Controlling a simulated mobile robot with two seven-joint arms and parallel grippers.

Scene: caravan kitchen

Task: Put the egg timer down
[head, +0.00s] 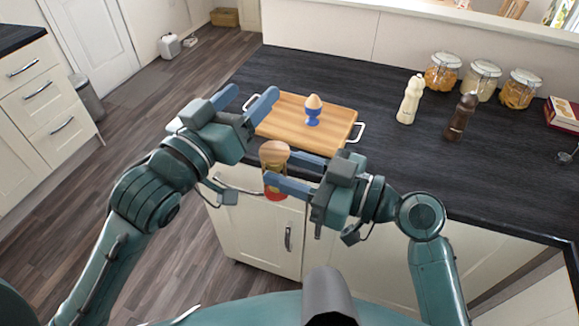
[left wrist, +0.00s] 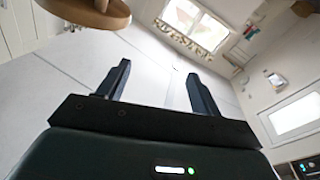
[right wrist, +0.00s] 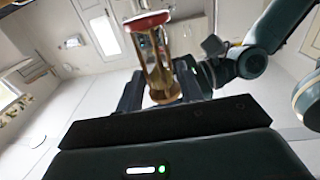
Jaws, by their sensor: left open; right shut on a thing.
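The egg timer (head: 274,155) is an hourglass with a wooden top and a red base, held roughly upright in front of the counter's near edge. My right gripper (head: 281,169) is shut on its middle. In the right wrist view the egg timer (right wrist: 157,62) stands between the fingers, red end towards the top of the picture. My left gripper (head: 246,101) is open and empty, near the left end of the cutting board. A round wooden end, apparently the timer's, shows at the top of the left wrist view (left wrist: 90,12).
A wooden cutting board (head: 283,128) with metal handles lies on the dark counter (head: 400,160), bearing an egg in a blue egg cup (head: 312,112). A cream mill (head: 410,100), a brown mill (head: 461,116) and glass jars (head: 482,80) stand further right.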

